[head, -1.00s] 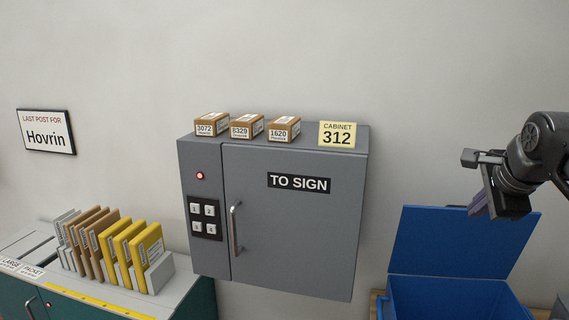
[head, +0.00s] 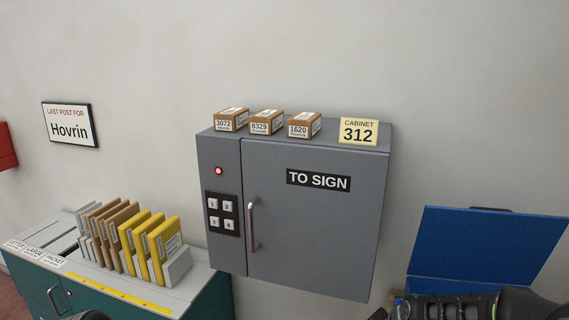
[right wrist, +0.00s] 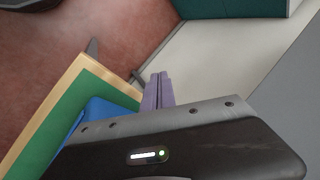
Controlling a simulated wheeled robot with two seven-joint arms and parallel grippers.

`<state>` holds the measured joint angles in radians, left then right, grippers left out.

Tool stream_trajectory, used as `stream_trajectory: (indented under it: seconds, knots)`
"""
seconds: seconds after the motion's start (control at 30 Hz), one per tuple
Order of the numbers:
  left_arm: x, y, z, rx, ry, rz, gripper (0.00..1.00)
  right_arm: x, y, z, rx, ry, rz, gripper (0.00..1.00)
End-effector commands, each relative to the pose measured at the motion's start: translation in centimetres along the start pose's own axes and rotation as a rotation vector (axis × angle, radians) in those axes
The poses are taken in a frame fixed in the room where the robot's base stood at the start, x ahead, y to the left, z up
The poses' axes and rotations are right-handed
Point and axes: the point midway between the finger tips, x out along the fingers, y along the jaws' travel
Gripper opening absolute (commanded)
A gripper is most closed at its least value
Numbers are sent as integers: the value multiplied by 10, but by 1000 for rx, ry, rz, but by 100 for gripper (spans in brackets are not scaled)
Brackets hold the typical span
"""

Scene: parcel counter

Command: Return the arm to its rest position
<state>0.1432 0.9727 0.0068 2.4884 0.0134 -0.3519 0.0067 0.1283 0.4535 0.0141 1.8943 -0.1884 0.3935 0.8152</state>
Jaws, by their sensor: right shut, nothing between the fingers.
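My right arm (head: 470,306) shows at the bottom right of the head view, low in front of the blue box; its gripper is out of that view. In the right wrist view my right gripper (right wrist: 158,92) has its two purple-grey fingers together, with nothing between them. A small dark rounded part at the bottom left of the head view may be my left arm; my left gripper does not show.
A grey cabinet (head: 312,225) marked TO SIGN hangs on the wall, shut, with a red light, keypad and small parcels (head: 265,122) on top. A blue box with raised lid (head: 490,245) is at right. A teal counter (head: 195,300) with upright envelopes (head: 133,238) is at left.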

Motion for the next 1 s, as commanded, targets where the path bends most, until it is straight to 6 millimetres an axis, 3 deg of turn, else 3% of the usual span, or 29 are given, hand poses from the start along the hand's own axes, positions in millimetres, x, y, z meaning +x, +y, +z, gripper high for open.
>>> stream_trajectory:
  seconds: [0.03,0.2,0.33,0.4,0.5,0.6,0.67,1.0]
  knots:
    - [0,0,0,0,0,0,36,30,19,33,-55,-51,16,0]
    - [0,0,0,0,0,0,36,97,82,140,-251,-181,34,0]
    - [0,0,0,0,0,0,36,119,141,226,-398,-275,48,0]
    - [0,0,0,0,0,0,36,121,171,266,-471,-319,56,0]
    - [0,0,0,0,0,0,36,115,206,310,-558,-367,65,0]
    - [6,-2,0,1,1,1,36,115,226,332,-611,-388,68,0]
    - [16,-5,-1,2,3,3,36,126,226,328,-609,-379,61,0]
    - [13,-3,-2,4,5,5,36,124,224,327,-608,-377,58,0]
